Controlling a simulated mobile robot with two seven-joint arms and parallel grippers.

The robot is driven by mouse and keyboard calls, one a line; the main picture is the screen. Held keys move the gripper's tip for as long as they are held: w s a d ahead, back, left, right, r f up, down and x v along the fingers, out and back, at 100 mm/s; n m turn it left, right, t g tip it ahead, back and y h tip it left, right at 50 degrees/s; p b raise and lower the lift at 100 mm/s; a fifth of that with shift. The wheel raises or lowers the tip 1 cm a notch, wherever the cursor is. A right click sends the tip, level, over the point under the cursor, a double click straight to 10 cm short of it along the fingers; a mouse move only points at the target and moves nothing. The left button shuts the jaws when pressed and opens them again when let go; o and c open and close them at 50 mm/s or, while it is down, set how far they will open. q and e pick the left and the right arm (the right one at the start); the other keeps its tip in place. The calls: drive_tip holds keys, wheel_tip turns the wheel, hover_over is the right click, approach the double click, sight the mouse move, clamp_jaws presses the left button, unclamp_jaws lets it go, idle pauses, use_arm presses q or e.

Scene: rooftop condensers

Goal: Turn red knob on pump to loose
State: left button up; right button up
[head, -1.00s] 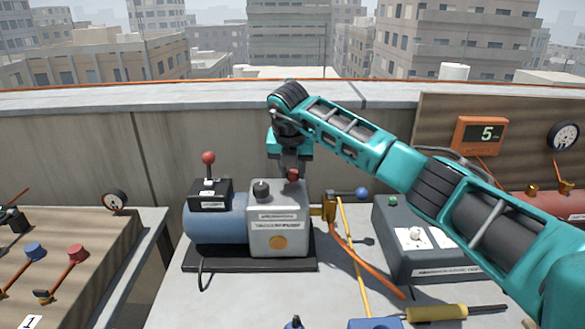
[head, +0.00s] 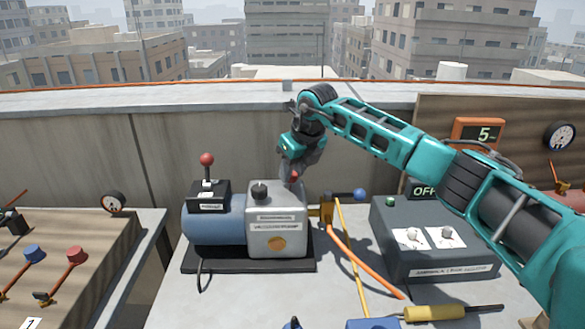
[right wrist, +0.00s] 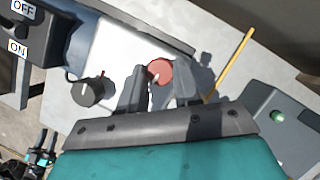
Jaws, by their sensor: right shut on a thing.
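The vacuum pump (head: 278,240) stands on the table, with a grey body and a blue motor (head: 215,222). Its red knob (head: 294,175) is on the top right of the grey body; it also shows in the right wrist view (right wrist: 160,72). My right gripper (head: 298,170) comes down over the knob from above, tilted. In the right wrist view its fingers (right wrist: 160,90) are on both sides of the red knob, shut on it. A black knob (head: 260,190) sits left of the red one.
A red-tipped switch lever (head: 207,165) stands on the motor. A grey box with two dials (head: 440,255), hoses and a yellow-handled tool (head: 435,313) lie further right. A parapet (head: 80,160) runs behind.

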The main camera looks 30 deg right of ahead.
drive_tip(key=shift+w+r+n+y, duration=0.15)
drive_tip(key=shift+n+y, duration=0.15)
drive_tip(key=shift+n, duration=0.4)
drive_tip(key=shift+d, duration=0.1)
drive_tip(key=o, duration=1.1)
drive_tip(key=shift+c, duration=0.2)
drive_tip(key=v, duration=1.2)
drive_tip(key=shift+r, duration=0.4)
drive_tip(key=shift+d, duration=0.1)
